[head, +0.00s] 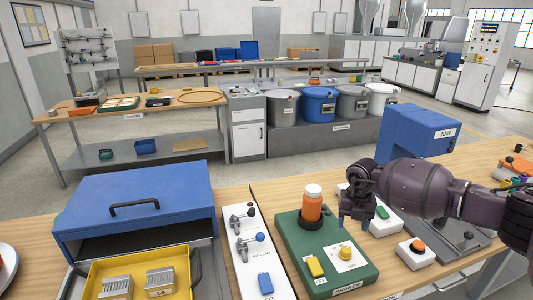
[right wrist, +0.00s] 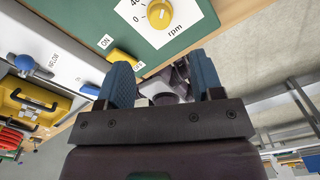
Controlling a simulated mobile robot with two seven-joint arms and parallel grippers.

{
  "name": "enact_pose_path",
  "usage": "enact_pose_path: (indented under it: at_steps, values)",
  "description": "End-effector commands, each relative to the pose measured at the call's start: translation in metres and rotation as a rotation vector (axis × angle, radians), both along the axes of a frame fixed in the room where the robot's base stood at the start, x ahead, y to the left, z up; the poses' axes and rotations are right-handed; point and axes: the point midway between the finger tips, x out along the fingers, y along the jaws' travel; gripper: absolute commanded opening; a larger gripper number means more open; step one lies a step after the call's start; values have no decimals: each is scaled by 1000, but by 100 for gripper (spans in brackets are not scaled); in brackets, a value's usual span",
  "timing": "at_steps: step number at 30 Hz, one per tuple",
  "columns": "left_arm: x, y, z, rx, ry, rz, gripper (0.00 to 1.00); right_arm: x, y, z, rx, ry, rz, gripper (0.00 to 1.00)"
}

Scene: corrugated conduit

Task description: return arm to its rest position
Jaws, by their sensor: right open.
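My right arm comes in from the right in the head view. Its gripper (head: 356,225) points down, just right of the green shaker base (head: 300,268). In the right wrist view the two blue-padded fingers of the right gripper (right wrist: 162,82) stand apart, with no held object visible. A pale grey shape shows beyond the gap; I cannot tell what it is. An orange bottle with a white cap (head: 312,203) stands upright in the shaker's dark holder, left of the gripper and apart from it. My left gripper is not in view.
A white box with a green button (head: 383,212) is close beside the right gripper. A white box with an orange button (head: 417,250) and a blue JOIN machine (head: 405,138) stand nearby. An airflow panel (head: 246,250), blue drawer unit (head: 140,205) and yellow case (head: 98,268) lie left.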

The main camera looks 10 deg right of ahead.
Motion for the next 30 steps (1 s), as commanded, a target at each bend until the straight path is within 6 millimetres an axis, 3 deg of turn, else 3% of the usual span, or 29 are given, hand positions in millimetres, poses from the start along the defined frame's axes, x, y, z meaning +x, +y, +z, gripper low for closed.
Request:
enact_pose_path:
  at_steps: [4, 7, 10, 14, 18, 21, 25, 30]
  values:
    - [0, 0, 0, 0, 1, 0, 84, 7, 5, 0, 30, -46, 69, 60]
    - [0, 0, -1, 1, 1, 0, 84, 19, 28, 4, 147, -133, 139, 60]
    - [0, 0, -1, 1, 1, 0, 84, 33, 69, 24, 334, -264, 208, 60]
    - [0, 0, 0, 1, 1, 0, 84, 48, 136, 66, 608, -449, 256, 60]
    - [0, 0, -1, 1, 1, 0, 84, 45, 202, 103, 931, -621, 202, 60]
    - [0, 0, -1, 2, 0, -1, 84, 38, 231, 120, 1143, -715, 78, 60]
    - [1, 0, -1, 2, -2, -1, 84, 27, 246, 128, 1368, -791, -179, 60]
    - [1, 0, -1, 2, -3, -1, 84, 10, 234, 110, 1531, -801, -586, 60]
